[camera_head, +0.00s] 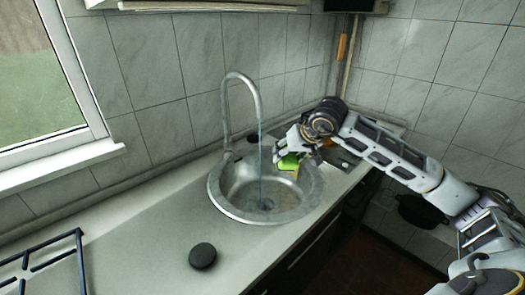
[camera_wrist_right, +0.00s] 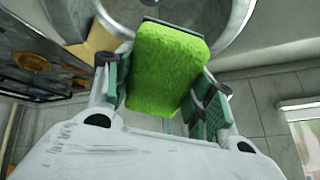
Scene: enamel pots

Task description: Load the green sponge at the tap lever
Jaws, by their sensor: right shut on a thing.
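The green sponge (camera_head: 289,161) is at the back right of the sink in the head view. My right gripper (camera_head: 297,150) is shut on it and holds it over the sink's rim area. In the right wrist view the sponge (camera_wrist_right: 166,66) sits between the two green-padded fingers (camera_wrist_right: 163,98), its broad green face toward the camera. The curved metal tap (camera_head: 243,80) rises behind the sink, left of the gripper. A bluish stream (camera_head: 261,150) runs from its spout into the basin. The lever is too small to make out clearly near the tap's base. My left gripper is not in view.
The round metal sink (camera_head: 222,203) is set in a grey counter (camera_head: 140,235). A black round disc (camera_head: 203,256) lies on the counter in front of it. A dark hob grate (camera_head: 45,258) is at the far left.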

